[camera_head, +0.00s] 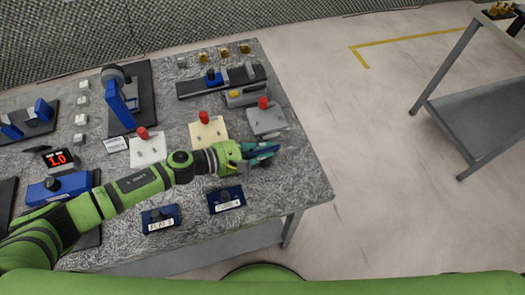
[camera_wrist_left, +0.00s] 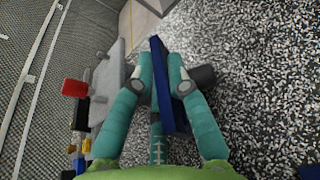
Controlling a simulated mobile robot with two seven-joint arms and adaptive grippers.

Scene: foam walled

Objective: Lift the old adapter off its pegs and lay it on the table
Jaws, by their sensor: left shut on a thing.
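My left gripper (camera_head: 262,153) is near the right edge of the table (camera_head: 305,185), in front of the grey plate with a red knob. Its teal fingers are shut on a blue adapter (camera_head: 266,152), a flat plate. In the left wrist view the adapter (camera_wrist_left: 166,85) sits between the fingers (camera_wrist_left: 165,85), with a dark knob (camera_wrist_left: 203,75) sticking out on the right side. Whether it touches the tabletop I cannot tell. Two labelled blue adapters, FLAT 2 (camera_head: 160,219) and FORK 4 (camera_head: 226,199), stand at the front edge. My right gripper is not in view.
White (camera_head: 148,150), cream (camera_head: 208,132) and grey (camera_head: 267,121) plates with red knobs stand just behind my arm. Black-based fixtures (camera_head: 222,82) stand farther back. A red display (camera_head: 59,158) is at left. A grey shelf (camera_head: 480,115) stands apart on the right.

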